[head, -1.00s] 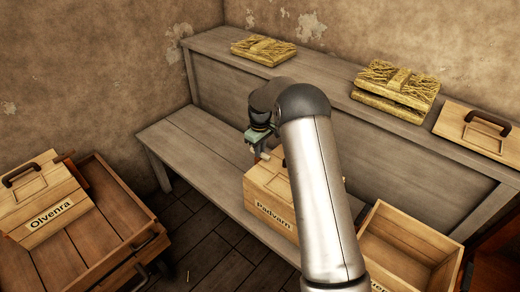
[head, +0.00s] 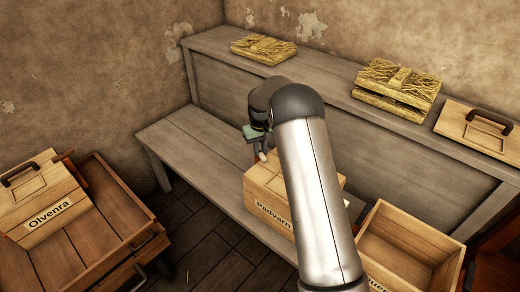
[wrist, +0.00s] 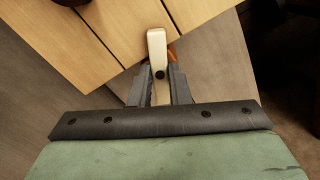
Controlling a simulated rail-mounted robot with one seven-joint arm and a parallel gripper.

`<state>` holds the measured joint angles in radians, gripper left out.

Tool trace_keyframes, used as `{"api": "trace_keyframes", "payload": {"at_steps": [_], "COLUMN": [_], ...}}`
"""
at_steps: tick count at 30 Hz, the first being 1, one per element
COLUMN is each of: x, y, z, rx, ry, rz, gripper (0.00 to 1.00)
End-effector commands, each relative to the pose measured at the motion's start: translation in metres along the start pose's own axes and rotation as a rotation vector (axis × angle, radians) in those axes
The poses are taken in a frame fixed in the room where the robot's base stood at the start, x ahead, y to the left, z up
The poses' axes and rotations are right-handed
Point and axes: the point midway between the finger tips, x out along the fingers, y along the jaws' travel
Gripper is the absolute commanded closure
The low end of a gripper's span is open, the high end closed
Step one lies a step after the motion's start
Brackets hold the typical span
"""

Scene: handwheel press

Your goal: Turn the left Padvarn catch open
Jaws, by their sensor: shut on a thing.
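The Padvarn crate (head: 272,182) stands on the low bench, closed, partly hidden behind my arm. Its left catch is a pale lever (head: 263,156) at the crate's left end, and it also shows in the wrist view (wrist: 157,45) with a dark pivot screw. There, the lever's far tip overlaps the edge of the lid planks. My gripper (wrist: 159,88) is shut on the lower part of the lever, one finger on each side. In the head view my gripper (head: 258,146) is at the crate's left end. The right catch is hidden.
An open empty crate (head: 405,240) stands to the right. The Olvenra lid (head: 40,200) rests on a crate at left. Straw bundles (head: 262,49) and a loose lid (head: 480,128) lie on the upper shelf. The bench left of Padvarn is clear.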

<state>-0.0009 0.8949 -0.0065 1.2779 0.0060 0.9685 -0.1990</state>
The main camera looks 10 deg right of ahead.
Motion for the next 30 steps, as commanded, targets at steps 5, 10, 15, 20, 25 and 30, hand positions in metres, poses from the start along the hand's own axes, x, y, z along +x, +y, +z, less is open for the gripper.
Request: {"api": "trace_keyframes", "payload": {"at_steps": [5, 10, 15, 20, 25, 30], "x": [-0.0002, -0.0004, -0.0005, -0.0006, -0.0007, -0.0006], "y": [-0.0002, -0.0002, -0.0002, -0.0004, -0.0001, -0.0003], "z": [-0.0003, -0.0002, -0.0001, -0.0001, -0.0001, 0.0000], "rx": [0.168, 0.329, 0.491, 0.642, 0.794, 0.922], "ry": [0.001, 0.000, 0.000, 0.000, 0.000, 0.000], "rz": [0.001, 0.001, 0.001, 0.001, 0.000, 0.000], "gripper": [1.00, 1.00, 1.00, 1.00, 1.00, 1.00]}}
